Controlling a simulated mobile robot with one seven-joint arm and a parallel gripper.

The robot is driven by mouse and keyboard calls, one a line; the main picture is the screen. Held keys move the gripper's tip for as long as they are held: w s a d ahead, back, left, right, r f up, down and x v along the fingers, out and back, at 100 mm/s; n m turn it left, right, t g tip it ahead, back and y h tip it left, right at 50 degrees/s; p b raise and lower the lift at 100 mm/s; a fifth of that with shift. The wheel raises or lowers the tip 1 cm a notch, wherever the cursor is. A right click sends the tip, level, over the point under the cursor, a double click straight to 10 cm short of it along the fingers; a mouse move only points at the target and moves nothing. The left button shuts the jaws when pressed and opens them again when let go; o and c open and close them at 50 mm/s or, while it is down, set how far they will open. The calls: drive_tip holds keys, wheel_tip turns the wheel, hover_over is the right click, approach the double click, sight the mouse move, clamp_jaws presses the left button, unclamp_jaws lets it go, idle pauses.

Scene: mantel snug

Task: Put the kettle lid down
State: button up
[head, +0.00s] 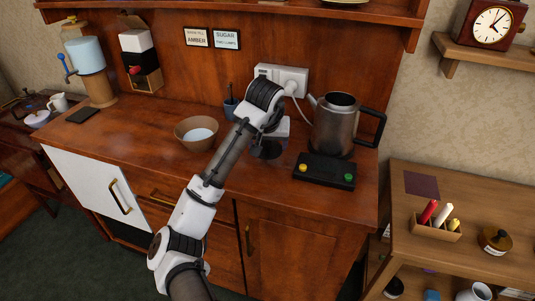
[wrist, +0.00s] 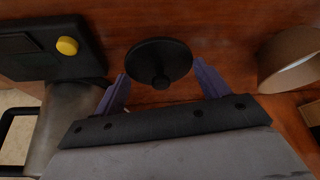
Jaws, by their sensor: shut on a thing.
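The kettle lid (wrist: 160,58) is a black disc with a small round knob, seen in the wrist view between the two purple fingers of my gripper (wrist: 161,74). My gripper (head: 268,143) is shut on it, low over the counter, left of the kettle. In the head view the lid (head: 267,151) is a dark shape under the gripper, partly hidden. I cannot tell whether it touches the counter. The steel kettle (head: 334,128) stands upright with its top open and its black handle to the right. Part of the kettle also shows in the wrist view (wrist: 72,118).
A black panel (head: 324,171) with yellow and green buttons lies before the kettle. A brown bowl (head: 197,144) stands left of my gripper, and a blue cup (head: 230,107) behind it. The wooden counter (head: 140,135) has free room at left. A plugged-in socket (head: 283,77) is behind.

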sight(267, 151)
drive_tip(key=shift+f, duration=2.25)
drive_tip(key=o, duration=1)
drive_tip(key=shift+f, duration=0.15)
drive_tip(key=shift+r, duration=0.2)
drive_tip(key=v, duration=1.2)
drive_tip(key=shift+d, duration=0.1)
